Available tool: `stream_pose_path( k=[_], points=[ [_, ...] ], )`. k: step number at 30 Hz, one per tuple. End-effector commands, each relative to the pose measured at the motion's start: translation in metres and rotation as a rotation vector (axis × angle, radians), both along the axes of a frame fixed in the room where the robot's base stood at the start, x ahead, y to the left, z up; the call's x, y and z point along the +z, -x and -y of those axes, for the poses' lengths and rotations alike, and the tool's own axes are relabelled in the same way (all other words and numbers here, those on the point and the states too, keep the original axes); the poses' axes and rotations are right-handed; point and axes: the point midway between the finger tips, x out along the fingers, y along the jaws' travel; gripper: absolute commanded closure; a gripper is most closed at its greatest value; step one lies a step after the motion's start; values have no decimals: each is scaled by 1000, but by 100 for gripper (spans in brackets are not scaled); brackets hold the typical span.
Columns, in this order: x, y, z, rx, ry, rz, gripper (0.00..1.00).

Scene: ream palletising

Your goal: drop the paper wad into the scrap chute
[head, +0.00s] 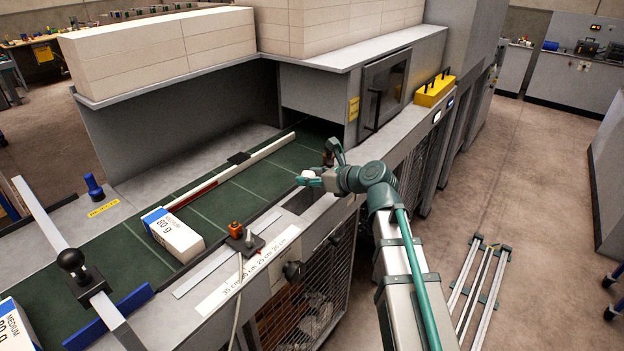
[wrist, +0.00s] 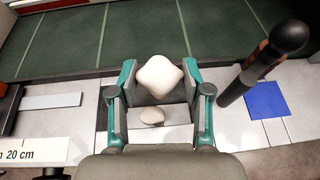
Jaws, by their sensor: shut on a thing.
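My gripper (head: 322,172) is shut on a white paper wad (wrist: 158,76), which sits between the two green-edged fingertips in the wrist view. The wad also shows as a small white lump at my gripper in the head view (head: 308,174). My gripper is over the front ledge of the conveyor. The scrap chute (head: 302,201) appears to be the dark rectangular opening in this ledge, just below and left of my gripper. A second small whitish lump (wrist: 152,116) shows lower between the fingers; I cannot tell what it is.
A green conveyor belt (head: 255,185) runs behind the ledge with a white ream (head: 174,233) on it. A sensor with an orange top (head: 235,230) and a length scale (head: 248,270) are on the ledge. A black-knobbed lever (wrist: 268,62) stands right of my gripper.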

Motion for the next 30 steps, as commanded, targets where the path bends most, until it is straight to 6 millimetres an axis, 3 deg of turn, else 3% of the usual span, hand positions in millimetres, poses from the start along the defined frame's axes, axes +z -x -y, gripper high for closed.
stream_pose_path(
  k=[5, 21, 30],
  points=[
    [1, -3, -1, 14, 0, 0, 65],
    [-49, -2, 0, 19, 1, -1, 65],
    [-57, -2, 0, 18, 0, 0, 65]
  ],
)
